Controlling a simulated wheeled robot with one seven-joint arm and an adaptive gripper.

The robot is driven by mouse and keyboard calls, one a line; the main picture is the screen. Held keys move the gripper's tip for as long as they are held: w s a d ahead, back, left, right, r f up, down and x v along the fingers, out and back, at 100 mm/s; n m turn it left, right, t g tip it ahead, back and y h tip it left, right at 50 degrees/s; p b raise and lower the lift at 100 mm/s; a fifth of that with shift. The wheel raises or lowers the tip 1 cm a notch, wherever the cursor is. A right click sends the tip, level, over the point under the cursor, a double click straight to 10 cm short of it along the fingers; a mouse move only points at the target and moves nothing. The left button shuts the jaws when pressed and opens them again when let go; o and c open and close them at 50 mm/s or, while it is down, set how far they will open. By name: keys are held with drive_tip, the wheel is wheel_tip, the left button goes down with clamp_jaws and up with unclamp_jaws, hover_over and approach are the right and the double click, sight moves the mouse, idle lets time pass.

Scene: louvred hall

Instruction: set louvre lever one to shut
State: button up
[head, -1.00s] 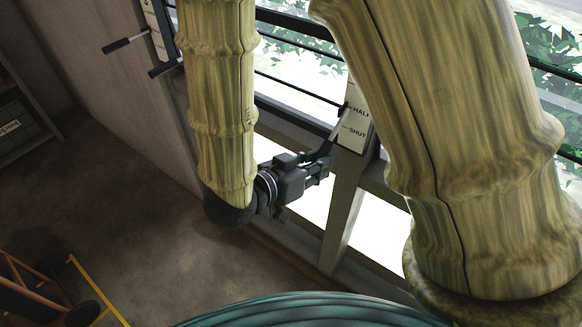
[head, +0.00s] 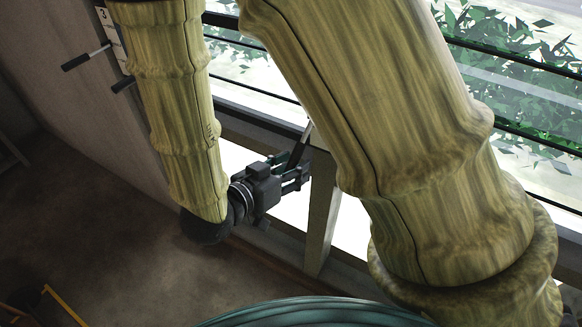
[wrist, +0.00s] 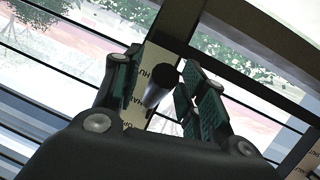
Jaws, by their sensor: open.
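A lever (head: 302,142) with a dark grip stands at the window frame, just beyond my gripper. In the wrist view the lever (wrist: 158,92) runs between the fingers, its dark round end towards the camera. Behind it is a pale label plate (wrist: 134,108) with partly covered lettering for open, half and shut. My gripper (head: 305,174) is open, with its fingers around the lever; its two green-padded fingers also show in the wrist view (wrist: 168,82). I cannot tell whether either pad touches the lever. The lever's number is not visible, and my arm hides the plate in the head view.
A plate marked 3 (head: 110,22), with dark-handled levers (head: 86,55) beside it, is on the wall at the upper left. A window post (head: 321,215) stands just beyond my gripper. The floor (head: 100,200) at the left is mostly clear, with a yellow-edged object (head: 62,303) at the lower left.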

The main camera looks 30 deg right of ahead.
drive_tip(key=v, duration=0.7)
drive_tip(key=shift+a, duration=0.25)
